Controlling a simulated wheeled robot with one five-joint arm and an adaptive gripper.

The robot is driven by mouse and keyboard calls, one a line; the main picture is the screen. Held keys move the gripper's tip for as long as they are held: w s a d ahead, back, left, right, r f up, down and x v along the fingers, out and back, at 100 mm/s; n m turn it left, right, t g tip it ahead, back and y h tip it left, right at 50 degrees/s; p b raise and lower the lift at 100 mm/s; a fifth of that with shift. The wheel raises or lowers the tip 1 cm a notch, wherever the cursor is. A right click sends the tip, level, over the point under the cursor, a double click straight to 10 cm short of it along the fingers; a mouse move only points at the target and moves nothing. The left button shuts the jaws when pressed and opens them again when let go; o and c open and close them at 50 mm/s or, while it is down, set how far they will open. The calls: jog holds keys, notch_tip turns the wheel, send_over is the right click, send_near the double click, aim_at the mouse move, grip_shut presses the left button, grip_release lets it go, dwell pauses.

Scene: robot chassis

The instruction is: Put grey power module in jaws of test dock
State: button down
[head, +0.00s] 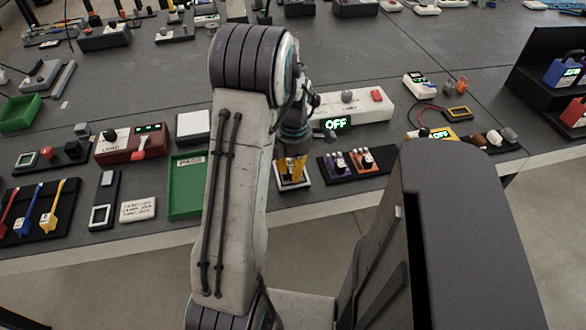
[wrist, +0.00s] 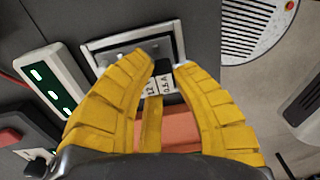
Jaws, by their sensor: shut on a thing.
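My gripper (head: 291,168) points down over a small white-edged dock (head: 304,181), which I take for the test dock, near the table's front edge. In the wrist view, the yellow fingers of my gripper (wrist: 168,68) are closed around a small piece with a black top and a pale label reading about 12V 0.5A, which I take for the grey power module (wrist: 153,87). The dock's metal frame (wrist: 98,46) shows just beyond the fingertips. The fingers hide the module's lower part, so I cannot tell whether it touches the dock's jaws.
A green tray (head: 185,188) is to the left. The table's front edge is close.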

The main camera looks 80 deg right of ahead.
jog(key=shift+f, duration=0.15)
jog(key=c, duration=1.1)
grip_release()
jog(key=shift+o, duration=0.2)
notch_tip(320, 180, up, 12)
jog(key=shift+d, duration=0.1)
